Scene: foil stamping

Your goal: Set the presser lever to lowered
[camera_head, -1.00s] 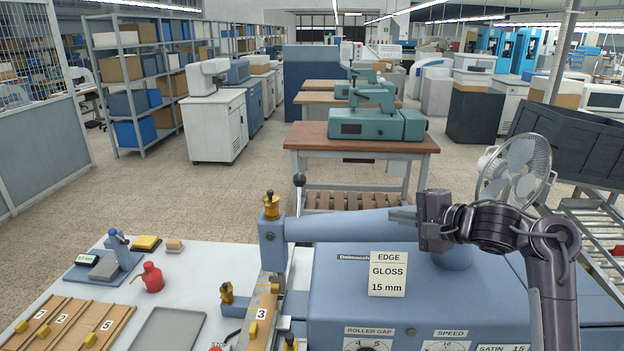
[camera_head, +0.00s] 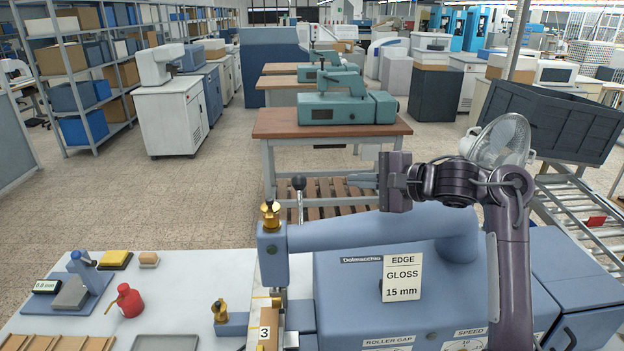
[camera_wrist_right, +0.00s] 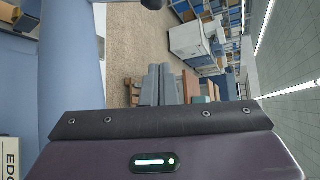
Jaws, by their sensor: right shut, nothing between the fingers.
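The presser lever (camera_head: 299,203) is a thin rod with a black ball knob (camera_head: 298,183). It stands roughly upright behind the head of the blue edge-foil machine (camera_head: 345,240). The knob also shows at the top edge of the right wrist view (camera_wrist_right: 152,4). My right gripper (camera_head: 352,181) is shut and empty, above the machine's horizontal arm. Its fingertips point left, apart from the knob, at about knob height in the picture. The lever's lower end is hidden behind the machine. My left gripper is not in view.
Brass knobs (camera_head: 270,212) top the machine head. A wooden strip marked 3 (camera_head: 266,335) lies below it. A sign (camera_head: 402,277) reads EDGE GLOSS 15 mm. A red bottle (camera_head: 130,302) and a gauge stand (camera_head: 80,285) are on the pale table. A fan (camera_head: 502,140) stands behind my right arm.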

